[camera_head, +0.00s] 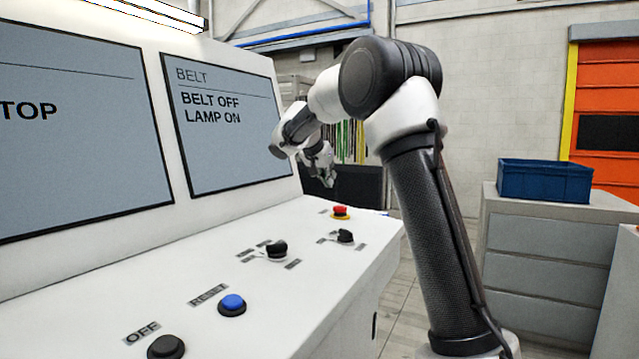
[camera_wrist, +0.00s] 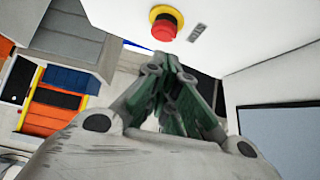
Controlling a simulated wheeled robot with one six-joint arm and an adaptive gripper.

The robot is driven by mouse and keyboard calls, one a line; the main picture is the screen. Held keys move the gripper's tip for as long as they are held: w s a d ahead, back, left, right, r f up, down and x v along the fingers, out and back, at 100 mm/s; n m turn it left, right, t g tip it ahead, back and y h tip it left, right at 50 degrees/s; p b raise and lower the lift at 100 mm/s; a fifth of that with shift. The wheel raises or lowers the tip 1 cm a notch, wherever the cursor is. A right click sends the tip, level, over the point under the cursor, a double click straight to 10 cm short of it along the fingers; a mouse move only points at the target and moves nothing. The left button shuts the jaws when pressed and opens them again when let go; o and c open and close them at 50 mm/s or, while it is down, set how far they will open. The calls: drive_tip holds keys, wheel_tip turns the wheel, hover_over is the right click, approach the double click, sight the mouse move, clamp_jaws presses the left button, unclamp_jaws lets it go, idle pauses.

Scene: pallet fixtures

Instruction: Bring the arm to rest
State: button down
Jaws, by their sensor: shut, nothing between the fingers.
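My arm rises in the middle of the head view and bends over toward the console (camera_head: 330,265). My gripper (camera_head: 329,180) hangs at its end, above the far end of the console panel and near the red stop button (camera_head: 340,211). In the wrist view my gripper (camera_wrist: 172,72) is shut and empty, its fingers pointing toward the red button (camera_wrist: 165,26) on its yellow base. I cannot tell the exact gap between them.
The console carries a blue RESET button (camera_head: 232,304), a dark OFF button (camera_head: 166,346) and two black knobs (camera_head: 277,248) (camera_head: 345,236). Its screen (camera_head: 228,135) reads BELT OFF, LAMP ON. A blue crate (camera_head: 545,181) sits on a grey cabinet (camera_head: 545,260) at right.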

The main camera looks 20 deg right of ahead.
drive_tip(key=s+r+n+y, duration=0.2)
drive_tip(key=s, duration=1.2)
drive_tip(key=s+a+f+n+y, duration=0.1)
drive_tip(key=s+f, duration=0.3)
drive_tip(key=s, duration=0.7)
drive_tip(key=s+a+f+n+y, duration=0.2)
drive_tip(key=s+a+f+n, duration=0.1)
drive_tip(key=s, duration=0.7)
drive_tip(key=s+a+f+n+g+y, duration=0.1)
drive_tip(key=s+f+n, duration=0.3)
drive_tip(key=s, duration=0.7)
wheel_tip(320, 180, down, 2)
drive_tip(key=shift+s+a+f+y, duration=0.1)
drive_tip(key=shift+s+a+y, duration=0.25)
drive_tip(key=shift+a+y, duration=0.3)
